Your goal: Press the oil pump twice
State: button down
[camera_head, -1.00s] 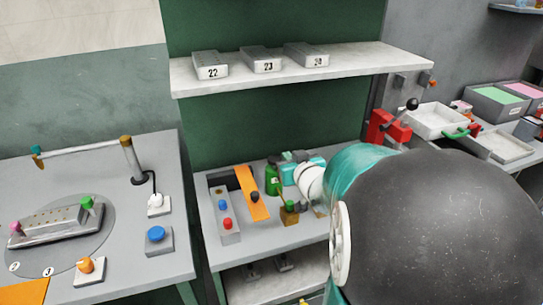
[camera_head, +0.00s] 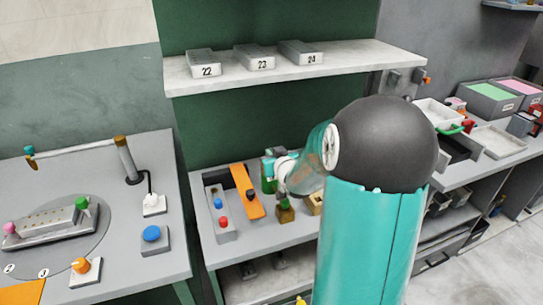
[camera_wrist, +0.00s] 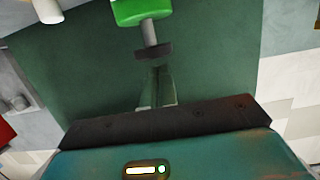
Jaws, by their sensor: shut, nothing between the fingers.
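I cannot tell for sure which of these is the oil pump. The wrist view shows a green head (camera_wrist: 141,10) on a grey stem with a dark collar, beyond my fingertips and apart from them. My gripper (camera_wrist: 158,88) is shut and empty. In the head view its fingers are hidden, with my wrist close beside the green container.
A grey box with blue and red buttons (camera_head: 220,214) and an orange strip (camera_head: 246,191) are left of the pump area. A shelf (camera_head: 345,68) with numbered blocks hangs above. The left bench holds a blue button (camera_head: 153,234). A white tray (camera_head: 436,114) is at right.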

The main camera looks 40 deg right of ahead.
jog(key=shift+f, duration=0.25)
jog(key=shift+f, duration=1.15)
